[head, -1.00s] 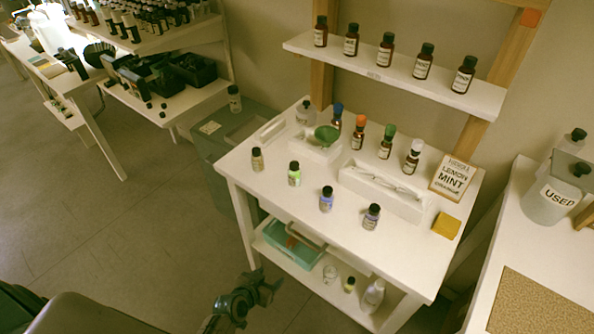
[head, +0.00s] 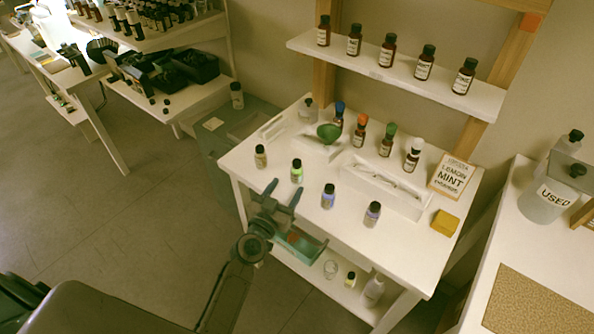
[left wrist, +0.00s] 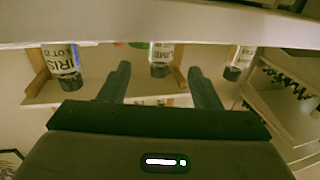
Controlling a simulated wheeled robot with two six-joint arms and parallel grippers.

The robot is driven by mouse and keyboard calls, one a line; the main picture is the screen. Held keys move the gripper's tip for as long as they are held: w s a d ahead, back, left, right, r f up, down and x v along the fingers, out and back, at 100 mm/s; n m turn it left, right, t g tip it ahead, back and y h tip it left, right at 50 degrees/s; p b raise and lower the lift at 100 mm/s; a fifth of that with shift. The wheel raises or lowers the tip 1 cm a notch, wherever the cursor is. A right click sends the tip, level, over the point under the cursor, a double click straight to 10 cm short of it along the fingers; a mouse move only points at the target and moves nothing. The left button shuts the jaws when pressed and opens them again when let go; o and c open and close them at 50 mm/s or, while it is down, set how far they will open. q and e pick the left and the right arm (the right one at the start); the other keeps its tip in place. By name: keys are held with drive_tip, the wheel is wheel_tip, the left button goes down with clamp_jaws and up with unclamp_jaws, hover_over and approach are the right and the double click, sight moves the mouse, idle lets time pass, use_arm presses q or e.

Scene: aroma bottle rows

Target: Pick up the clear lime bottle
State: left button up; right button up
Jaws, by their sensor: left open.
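The lime bottle (head: 297,173), small and clear with pale green liquid and a black cap, stands upright near the table's front edge. In the left wrist view the scene looks upside down. There the lime bottle (left wrist: 160,52) shows between the fingers, its label partly cut by the table edge. My left gripper (head: 285,188) is open and empty at the table's front edge, just short of the bottle. Its fingers (left wrist: 159,70) point toward the bottle without visible contact. My right gripper is not in view.
A yellowish bottle (head: 260,157) stands left of the lime one; a blue-violet bottle (head: 328,197) and a purple bottle (head: 372,215) stand right. Behind are a green bowl (head: 328,131) and a white tray (head: 390,190). The white tabletop (head: 400,250) is clear at its front right.

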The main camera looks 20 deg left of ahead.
sight(294, 174)
use_arm(q)
drive_tip(key=shift+w+d, duration=0.15)
drive_tip(key=shift+w, duration=1.35)
drive_tip(key=shift+w+r+p, duration=0.15)
drive_tip(key=shift+w+p, duration=0.15)
drive_tip(key=shift+p, duration=0.05)
drive_tip(key=w, duration=0.2)
drive_tip(key=w+p, duration=0.1)
drive_tip(key=shift+w+d+r, duration=0.15)
drive_tip(key=shift+w+d, duration=0.1)
drive_tip(key=shift+w, duration=0.5)
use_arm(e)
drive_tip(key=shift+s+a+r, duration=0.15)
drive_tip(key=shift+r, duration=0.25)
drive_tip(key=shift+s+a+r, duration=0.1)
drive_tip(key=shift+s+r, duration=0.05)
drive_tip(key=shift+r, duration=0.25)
use_arm(q)
drive_tip(key=c, duration=1.1)
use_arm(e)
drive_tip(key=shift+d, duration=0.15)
